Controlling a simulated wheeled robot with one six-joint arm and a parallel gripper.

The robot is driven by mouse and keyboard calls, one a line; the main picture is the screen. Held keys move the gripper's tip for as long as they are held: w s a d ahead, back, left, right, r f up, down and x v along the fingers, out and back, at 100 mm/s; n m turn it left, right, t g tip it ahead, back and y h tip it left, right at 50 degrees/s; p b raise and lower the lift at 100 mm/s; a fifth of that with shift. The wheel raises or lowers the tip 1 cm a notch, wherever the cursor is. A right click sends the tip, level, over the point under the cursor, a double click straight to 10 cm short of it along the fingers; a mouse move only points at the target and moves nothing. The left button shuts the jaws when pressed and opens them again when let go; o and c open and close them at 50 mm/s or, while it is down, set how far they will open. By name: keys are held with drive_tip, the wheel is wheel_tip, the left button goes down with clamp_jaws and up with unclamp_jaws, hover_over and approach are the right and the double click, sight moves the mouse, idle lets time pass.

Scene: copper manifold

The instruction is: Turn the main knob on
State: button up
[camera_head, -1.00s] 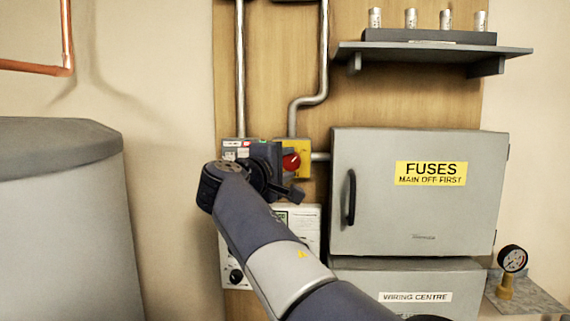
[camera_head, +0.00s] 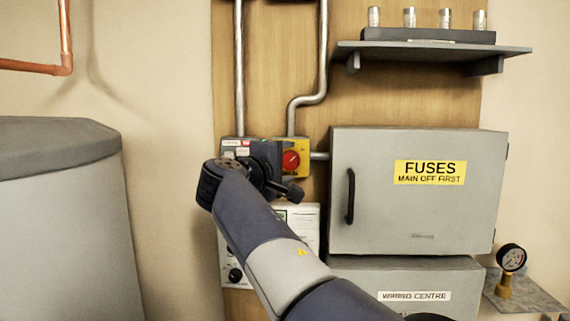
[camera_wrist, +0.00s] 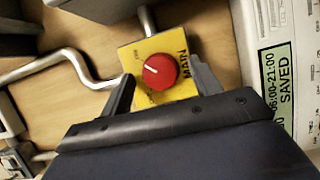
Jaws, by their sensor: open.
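The main knob (camera_head: 291,160) is a round red knob with a pale pointer line on a yellow plate (camera_head: 303,146), left of the fuse box. In the wrist view the knob (camera_wrist: 160,71) sits between the two finger tips of my gripper (camera_wrist: 164,72), with plate showing on both sides of it. The word MAIN is on the plate's right side there. The pointer slants to the upper left, toward a small mark too blurred to read. My gripper is open and empty. In the head view my wrist hides part of the unit beside the plate.
The grey FUSES box (camera_head: 420,215) with a black handle stands out to the right. A grey unit (camera_head: 232,150) adjoins the plate's left. Metal conduits (camera_head: 323,60) run above. A white controller (camera_head: 311,222) is below. A grey tank (camera_head: 60,200) stands at left.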

drive_tip(key=shift+s+a, duration=0.1)
drive_tip(key=shift+s+a, duration=0.15)
drive_tip(key=shift+s, duration=0.15)
drive_tip(key=b+v, duration=0.3)
drive_tip(key=v, duration=0.7)
drive_tip(key=p+x, duration=0.3)
drive_tip(key=x, duration=0.8)
drive_tip(key=shift+s, duration=0.1)
